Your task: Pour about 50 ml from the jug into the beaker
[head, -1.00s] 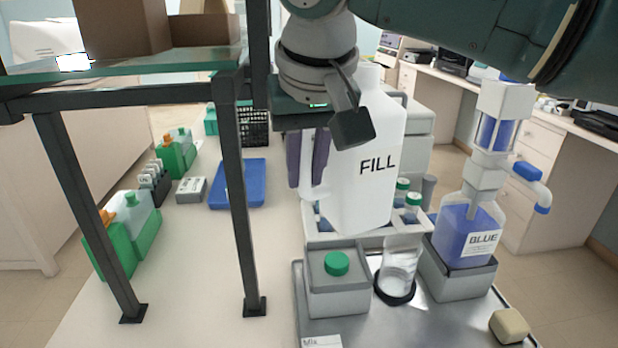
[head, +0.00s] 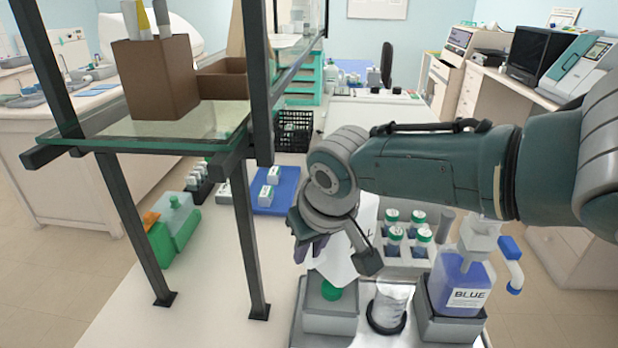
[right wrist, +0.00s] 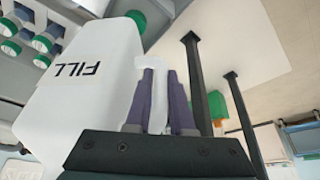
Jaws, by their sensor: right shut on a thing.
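The white jug (head: 338,266), lettered FILL, is largely hidden behind my right gripper and wrist in the head view. My right gripper (head: 310,250) is shut on the jug's handle; the right wrist view shows its purple fingers (right wrist: 160,103) on either side of the handle, beside the jug body (right wrist: 90,85). The jug looks tilted, but its mouth is hidden. The clear beaker (head: 389,304) stands in a dark ring on the metal tray, right of and below the jug. I cannot tell what the beaker holds. My left gripper is not in view.
A rack of green-capped bottles (head: 394,240) is behind. A glass-topped shelf (head: 215,122) with dark legs stands left.

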